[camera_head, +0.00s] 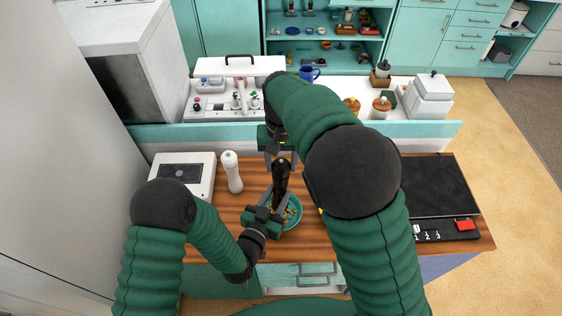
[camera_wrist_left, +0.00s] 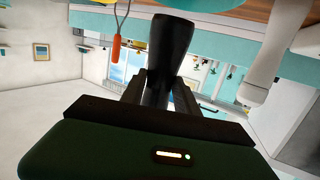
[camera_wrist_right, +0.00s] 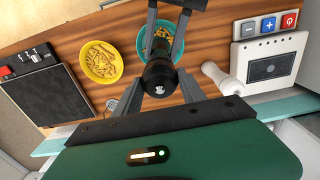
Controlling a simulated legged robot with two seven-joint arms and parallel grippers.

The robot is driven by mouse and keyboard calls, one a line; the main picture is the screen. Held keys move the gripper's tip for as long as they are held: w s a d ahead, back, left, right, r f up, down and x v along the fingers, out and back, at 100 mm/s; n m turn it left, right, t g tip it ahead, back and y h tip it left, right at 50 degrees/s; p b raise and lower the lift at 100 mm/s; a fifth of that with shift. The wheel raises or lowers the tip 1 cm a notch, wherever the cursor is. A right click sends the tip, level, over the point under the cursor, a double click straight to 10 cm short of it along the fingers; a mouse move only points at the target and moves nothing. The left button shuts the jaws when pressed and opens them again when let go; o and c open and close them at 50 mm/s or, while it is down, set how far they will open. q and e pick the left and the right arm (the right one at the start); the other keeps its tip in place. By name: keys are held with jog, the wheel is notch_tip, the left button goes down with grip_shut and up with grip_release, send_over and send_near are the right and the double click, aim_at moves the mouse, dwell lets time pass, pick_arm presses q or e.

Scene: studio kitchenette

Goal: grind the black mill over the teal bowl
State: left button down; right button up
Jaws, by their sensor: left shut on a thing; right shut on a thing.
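The black mill (camera_head: 282,178) stands upright above the teal bowl (camera_head: 296,222). My left gripper (camera_head: 276,203) is shut on its lower part; the left wrist view shows the mill (camera_wrist_left: 171,50) between the fingers. My right gripper (camera_head: 281,155) is shut at its top, and the right wrist view looks down on the mill's top (camera_wrist_right: 158,74) between the fingers. The teal bowl (camera_wrist_right: 143,45) holds pasta-like pieces and is partly hidden by the mill and my grippers.
A white mill (camera_head: 231,172) stands to the left, beside a white device with a dark panel (camera_head: 183,173). A yellow bowl of similar pieces (camera_wrist_right: 101,62) shows in the right wrist view. A black hob (camera_head: 435,185) covers the counter's right end.

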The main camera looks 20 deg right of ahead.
jog(key=shift+m, duration=0.4)
jog(key=m, duration=0.6)
jog(key=shift+a+g+h, duration=0.1)
jog(key=shift+g+h, duration=0.2)
jog(key=m, duration=0.6)
jog(key=shift+w+m+g, duration=0.15)
jog(key=shift+m+g, duration=0.15)
jog(key=shift+m, duration=0.1)
jog(key=o, duration=1.4)
jog(key=shift+c, duration=0.2)
notch_tip(320, 180, up, 12)
jog(key=w, duration=0.1)
jog(key=shift+w+a, duration=0.25)
jog(key=shift+w, duration=0.05)
jog(key=shift+f, duration=0.1)
